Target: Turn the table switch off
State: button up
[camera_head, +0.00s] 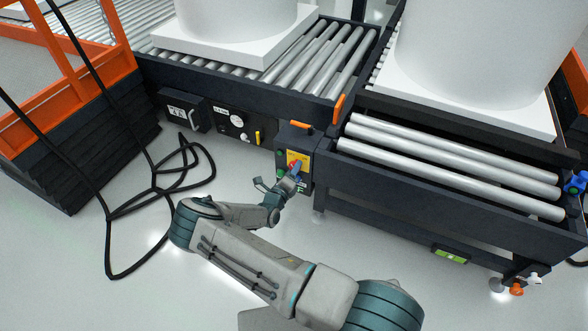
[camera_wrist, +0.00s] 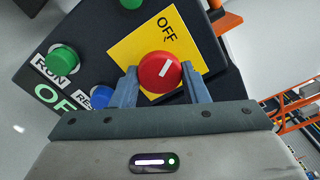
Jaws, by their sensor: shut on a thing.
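The table switch is a red round knob (camera_wrist: 152,73) with a white line, on a yellow plate (camera_wrist: 132,46) marked OFF. In the wrist view the line slants up and right, roughly toward the OFF word. My gripper (camera_wrist: 160,71) is shut on the knob, one blue-grey finger on each side. In the head view my gripper (camera_head: 294,171) reaches the yellow plate (camera_head: 304,156) on the dark control box at the table's corner, and mostly covers the knob.
A green RUN button (camera_wrist: 63,59) and a blue button (camera_wrist: 102,96) sit close beside the knob. A roller table (camera_head: 440,187) stands right of the box, a roller conveyor (camera_head: 240,83) behind. Black cables (camera_head: 158,190) lie on the floor at left, by an orange-railed platform.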

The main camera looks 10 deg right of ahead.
jog(key=shift+s+d+n, duration=0.15)
jog(key=shift+d+n, duration=0.05)
jog(key=shift+n, duration=1.2)
jog(key=shift+f, duration=0.1)
jog(key=o, duration=1)
jog(key=shift+d, duration=0.1)
jog(key=shift+a, duration=0.2)
jog(key=p+v, duration=0.3)
jog(key=v, duration=1)
jog(key=shift+s+a, duration=0.25)
jog(key=shift+s, duration=0.05)
